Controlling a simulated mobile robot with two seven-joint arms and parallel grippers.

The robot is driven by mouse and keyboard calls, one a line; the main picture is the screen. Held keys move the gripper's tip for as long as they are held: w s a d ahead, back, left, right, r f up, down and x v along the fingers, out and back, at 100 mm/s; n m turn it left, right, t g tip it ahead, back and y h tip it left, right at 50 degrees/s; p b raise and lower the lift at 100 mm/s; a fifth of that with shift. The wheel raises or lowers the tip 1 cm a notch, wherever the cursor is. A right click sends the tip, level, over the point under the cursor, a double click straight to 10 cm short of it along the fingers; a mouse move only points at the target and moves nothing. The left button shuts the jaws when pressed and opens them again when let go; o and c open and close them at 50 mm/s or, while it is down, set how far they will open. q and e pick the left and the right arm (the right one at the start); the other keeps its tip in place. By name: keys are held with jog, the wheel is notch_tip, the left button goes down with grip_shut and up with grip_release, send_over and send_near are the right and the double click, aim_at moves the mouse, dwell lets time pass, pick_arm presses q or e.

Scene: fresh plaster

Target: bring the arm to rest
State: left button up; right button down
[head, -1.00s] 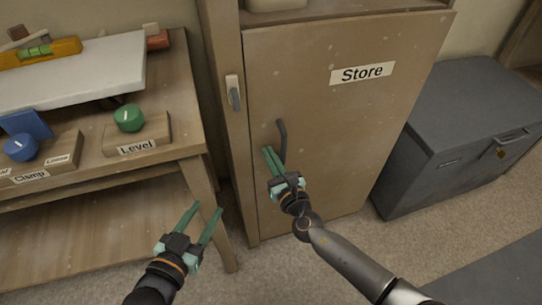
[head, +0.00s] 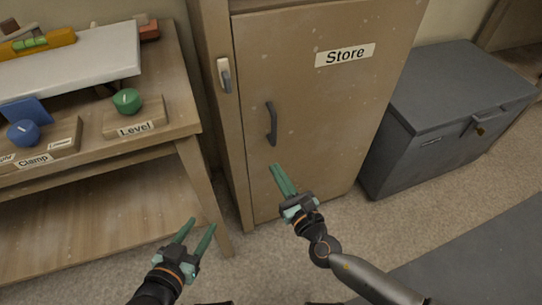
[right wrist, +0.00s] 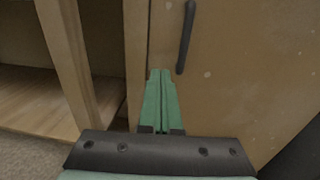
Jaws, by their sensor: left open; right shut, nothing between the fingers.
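My right gripper (head: 281,180) is shut and empty, below and apart from the dark handle (head: 271,123) of the Store cupboard door (head: 320,110). In the right wrist view its closed green fingers (right wrist: 160,95) point up, with the handle (right wrist: 186,36) ahead and to the right. The door is shut. My left gripper (head: 198,236) is open and empty, low in front of the workbench's right leg.
The workbench (head: 165,60) at left carries a green knob (head: 127,101) on the Level block, a blue knob (head: 23,132) on the Clamp block, and a white board (head: 75,62). A grey chest (head: 440,115) stands at right. The carpet at front right is clear.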

jog(key=s+d+f+m+g+h, duration=0.15)
jog(key=s+d+m, duration=0.4)
jog(key=m, duration=1.25)
jog(key=s+d+f+m+g+h, duration=0.1)
jog(key=s+d+m+g+h, duration=0.35)
jog(key=m, duration=1.35)
pick_arm(q)
jog(key=s+a+r+n+g+y+p, duration=0.1)
jog(key=s+r+p, duration=0.5)
jog(key=p, duration=1.4)
jog(key=shift+s+a+r+g+p, duration=0.3)
jog(key=shift+a+r+g, duration=0.25)
jog(key=shift+r+g, duration=0.45)
pick_arm(e)
jog(key=s+d+r+m+g+y, duration=0.1)
jog(key=s+d+r+m, duration=0.1)
jog(key=s+r, duration=0.6)
jog(key=shift+s+d+r+m, duration=0.15)
jog(key=shift+s+d+m, duration=0.25)
jog(key=shift+s+d, duration=0.3)
pick_arm(q)
jog(key=shift+w+f, duration=0.1)
jog(key=shift+f, duration=0.1)
pick_arm(e)
jog(key=shift+a, duration=0.1)
